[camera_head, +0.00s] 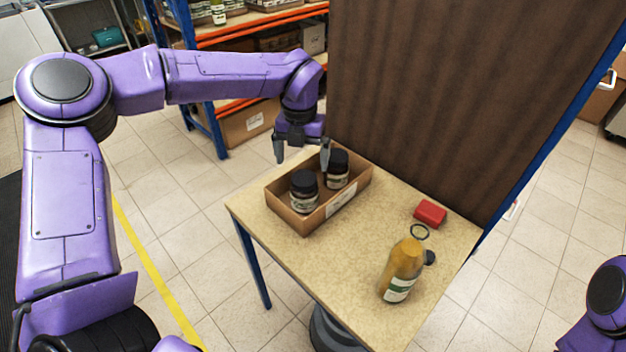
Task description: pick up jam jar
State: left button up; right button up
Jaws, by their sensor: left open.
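Two dark jars with black lids and pale labels stand in an open cardboard box on the table. The front-left jar (304,191) is near the box's left end, and the back-right jar (338,170) is near its far side. I cannot read which one holds jam. My left gripper (302,157) is open above the back edge of the box, pointing down. One finger is just left of the back-right jar's lid and overlaps it in the picture; the other is out past the box's back-left side. Of my right arm only a link shows at the right edge; its gripper is out of view.
The cardboard box (342,201) sits at the back-left of the table (318,257). A brown panel (440,90) rises behind the table.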

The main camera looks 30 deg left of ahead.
aim_at(307, 177)
pick_arm(q)
notch_tip(307, 177, down, 9)
jog(key=shift+w+d+f+p, duration=0.15)
jog(key=shift+p, duration=1)
jog(key=shift+f, duration=0.35)
jog(key=c, duration=1.5)
jog(key=shift+c, duration=0.2)
jog(key=shift+r, duration=0.15)
jog(key=shift+r+b, duration=0.3)
jog(key=shift+b, duration=0.05)
jog(key=r, duration=0.1)
jog(key=r+b, duration=0.1)
jog(key=shift+w+d+r, duration=0.1)
jog(key=shift+d+r, duration=0.15)
jog(key=shift+r, duration=0.1)
jog(key=w+d+r+b, duration=0.2)
jog(key=d+r+b, duration=0.1)
jog(key=d+r, duration=0.6)
jog(key=d, duration=0.4)
jog(key=shift+d+r, duration=0.15)
jog(key=shift+r, duration=0.05)
